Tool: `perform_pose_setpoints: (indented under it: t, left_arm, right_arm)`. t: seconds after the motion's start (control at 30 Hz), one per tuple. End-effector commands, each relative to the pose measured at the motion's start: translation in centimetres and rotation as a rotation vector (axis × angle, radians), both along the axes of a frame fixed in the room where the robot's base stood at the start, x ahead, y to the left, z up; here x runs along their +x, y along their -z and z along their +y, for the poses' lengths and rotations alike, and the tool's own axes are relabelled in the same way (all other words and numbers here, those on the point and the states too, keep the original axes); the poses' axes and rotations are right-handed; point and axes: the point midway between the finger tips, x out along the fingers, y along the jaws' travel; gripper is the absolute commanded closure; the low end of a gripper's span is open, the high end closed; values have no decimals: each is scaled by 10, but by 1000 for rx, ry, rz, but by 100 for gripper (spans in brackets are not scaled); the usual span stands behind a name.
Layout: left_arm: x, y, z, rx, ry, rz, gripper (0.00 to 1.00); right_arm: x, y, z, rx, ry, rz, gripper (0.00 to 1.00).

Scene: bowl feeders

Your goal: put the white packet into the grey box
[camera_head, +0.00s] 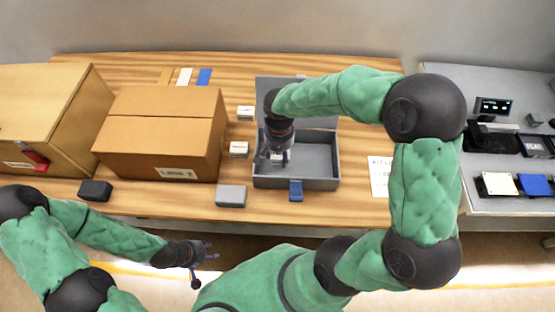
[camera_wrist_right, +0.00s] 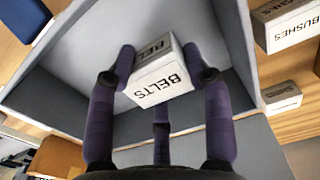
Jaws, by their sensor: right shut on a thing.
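The white packet, labelled BELTS (camera_wrist_right: 160,75), is held between the fingers of my right gripper (camera_wrist_right: 165,68). In the head view my right gripper (camera_head: 278,158) reaches down inside the left part of the open grey box (camera_head: 325,183), with the packet (camera_head: 279,157) at its fingertips. The wrist view shows the grey box's inner walls (camera_wrist_right: 50,100) around the packet. I cannot tell whether the packet touches the floor of the box. My left gripper (camera_head: 210,251) is empty and open in front of the table, with its fingers apart.
Two small labelled packets stand left of the grey box: one at the back (camera_head: 245,113), one nearer (camera_head: 239,149). A grey block (camera_head: 231,195) and a dark block (camera_head: 95,190) lie at the front edge. A large cardboard box (camera_head: 160,135) stands left. The grey box's right part is empty.

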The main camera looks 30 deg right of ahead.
Motion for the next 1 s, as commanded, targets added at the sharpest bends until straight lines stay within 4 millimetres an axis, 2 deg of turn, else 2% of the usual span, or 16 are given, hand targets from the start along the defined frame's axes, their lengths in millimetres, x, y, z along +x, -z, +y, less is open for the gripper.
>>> perform_pose_setpoints:
  t: [0.17,0.27,0.43,0.87,0.9,0.97,1.0]
  left_arm:
    - [0,3,0,0,0,0,60]
    - [0,7,0,0,0,0,60]
    - [0,21,0,0,0,0,60]
    - [0,23,0,0,0,0,60]
    - [0,23,0,0,0,0,60]
    - [0,23,0,0,0,0,60]
    - [0,23,0,0,0,0,60]
  right_arm:
    - [6,7,-1,-1,0,-1,85]
    - [13,17,-1,-1,0,1,85]
    - [11,42,-1,0,1,0,85]
    - [11,47,-1,-1,0,-1,85]
    - [11,47,-1,0,0,0,44]
    - [11,46,-1,0,0,0,27]
    - [11,46,0,0,0,0,26]
